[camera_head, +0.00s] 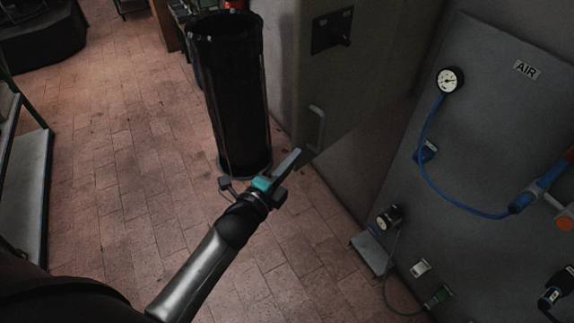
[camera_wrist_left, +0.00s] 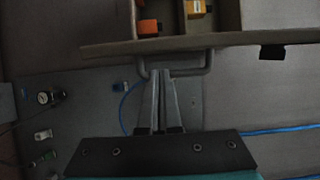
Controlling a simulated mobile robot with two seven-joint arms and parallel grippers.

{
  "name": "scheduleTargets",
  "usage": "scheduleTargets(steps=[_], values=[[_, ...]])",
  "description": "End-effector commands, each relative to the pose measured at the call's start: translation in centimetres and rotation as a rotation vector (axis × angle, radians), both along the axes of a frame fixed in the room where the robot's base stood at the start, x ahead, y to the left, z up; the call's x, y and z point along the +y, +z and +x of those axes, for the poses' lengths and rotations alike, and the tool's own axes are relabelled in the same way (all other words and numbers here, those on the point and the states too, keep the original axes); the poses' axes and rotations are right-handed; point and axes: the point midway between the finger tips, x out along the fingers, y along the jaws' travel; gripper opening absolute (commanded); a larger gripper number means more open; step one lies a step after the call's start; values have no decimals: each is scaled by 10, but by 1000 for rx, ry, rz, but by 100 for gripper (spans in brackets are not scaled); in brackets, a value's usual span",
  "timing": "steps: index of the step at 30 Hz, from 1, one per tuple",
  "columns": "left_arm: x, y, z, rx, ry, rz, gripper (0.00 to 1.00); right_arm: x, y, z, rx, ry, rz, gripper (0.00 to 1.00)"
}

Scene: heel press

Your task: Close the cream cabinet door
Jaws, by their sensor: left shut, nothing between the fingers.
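The cream cabinet door (camera_head: 365,80) looks grey-beige in the dim light and hangs at the upper middle of the head view. It has a bar handle (camera_head: 317,127) near its lower left edge and a dark latch plate (camera_head: 332,30) above. In the left wrist view the door (camera_wrist_left: 110,48) shows edge-on and stands open, with cabinet compartments visible behind it. My left gripper (camera_head: 297,153) is shut and empty, its fingers just below the handle. In the wrist view the fingertips (camera_wrist_left: 161,72) overlap the handle (camera_wrist_left: 207,68); I cannot tell whether they touch. My right gripper is out of view.
A tall black cylindrical bin (camera_head: 235,95) stands on the tiles left of the door. A grey air panel (camera_head: 490,120) with a gauge and blue hose is at the right. Orange boxes (camera_wrist_left: 148,27) sit inside the cabinet.

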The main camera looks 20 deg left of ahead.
Motion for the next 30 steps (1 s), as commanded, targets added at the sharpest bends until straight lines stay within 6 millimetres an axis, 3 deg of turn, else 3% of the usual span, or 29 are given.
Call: scheduleTargets(steps=[6,12,30], values=[[-6,1,33,-1,-1,-1,0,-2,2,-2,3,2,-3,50],[-9,0,51,0,0,-2,0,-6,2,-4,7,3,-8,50],[-9,0,57,1,-4,-1,0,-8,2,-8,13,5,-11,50]])
